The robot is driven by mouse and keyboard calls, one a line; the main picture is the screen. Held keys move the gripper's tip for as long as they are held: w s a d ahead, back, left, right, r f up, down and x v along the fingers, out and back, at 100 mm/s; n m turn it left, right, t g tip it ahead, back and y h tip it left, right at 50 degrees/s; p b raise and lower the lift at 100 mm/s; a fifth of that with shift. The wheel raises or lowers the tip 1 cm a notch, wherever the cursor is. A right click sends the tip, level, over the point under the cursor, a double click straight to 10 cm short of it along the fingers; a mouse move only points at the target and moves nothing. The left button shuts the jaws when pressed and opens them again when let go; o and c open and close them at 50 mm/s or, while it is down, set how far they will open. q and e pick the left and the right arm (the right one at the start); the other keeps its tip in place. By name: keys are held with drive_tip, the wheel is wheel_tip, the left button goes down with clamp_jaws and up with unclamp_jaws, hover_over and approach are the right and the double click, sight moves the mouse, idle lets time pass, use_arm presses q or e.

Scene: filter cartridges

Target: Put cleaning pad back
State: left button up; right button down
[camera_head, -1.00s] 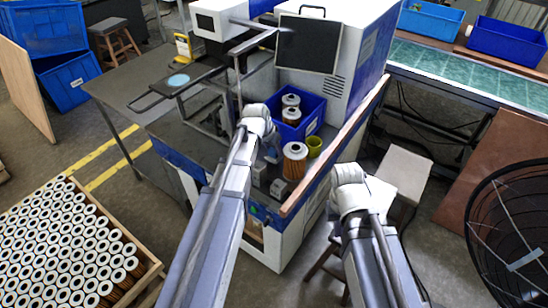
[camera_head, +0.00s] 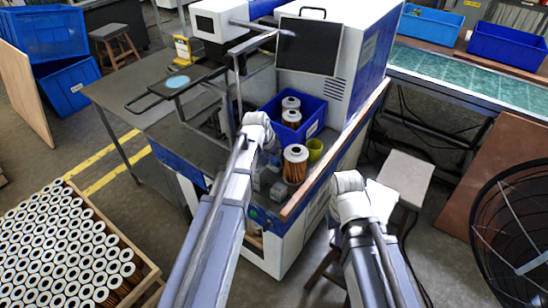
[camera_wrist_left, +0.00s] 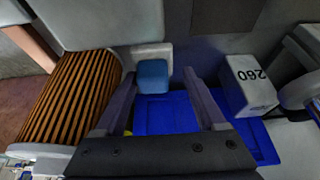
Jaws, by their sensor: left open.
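In the left wrist view, a small blue pad (camera_wrist_left: 153,76) lies against a pale block, just beyond my left gripper (camera_wrist_left: 158,82). It looks like the cleaning pad. The gripper is open, with one finger on each side of the line to the pad, and nothing shows between its jaws. A blue flat surface (camera_wrist_left: 165,115) lies beneath and between the fingers. In the head view my left wrist hangs over the machine's front ledge and hides its own jaws and the pad. My right arm is at the lower right, its jaws not visible.
An orange-ribbed filter cartridge (camera_head: 295,164) stands close to my left wrist, beside a yellow-green cup (camera_head: 315,149). A blue bin (camera_head: 310,130) with cartridges is behind. A wooden rail (camera_head: 335,150) edges the ledge.

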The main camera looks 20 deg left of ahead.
use_arm(q)
drive_tip(key=shift+r, duration=0.25)
drive_tip(key=p+v, duration=1.2)
drive_tip(key=s+d+f+g+y, duration=0.1)
drive_tip(key=s+d+g, duration=0.1)
drive_tip(key=s+d, duration=0.5)
drive_tip(key=s+d+g+y, duration=0.2)
drive_tip(key=s+d, duration=0.6)
drive_tip(key=s, duration=0.4)
drive_tip(key=shift+s+f+g+b, duration=0.35)
drive_tip(key=shift+g, duration=0.05)
drive_tip(key=shift+a, duration=0.1)
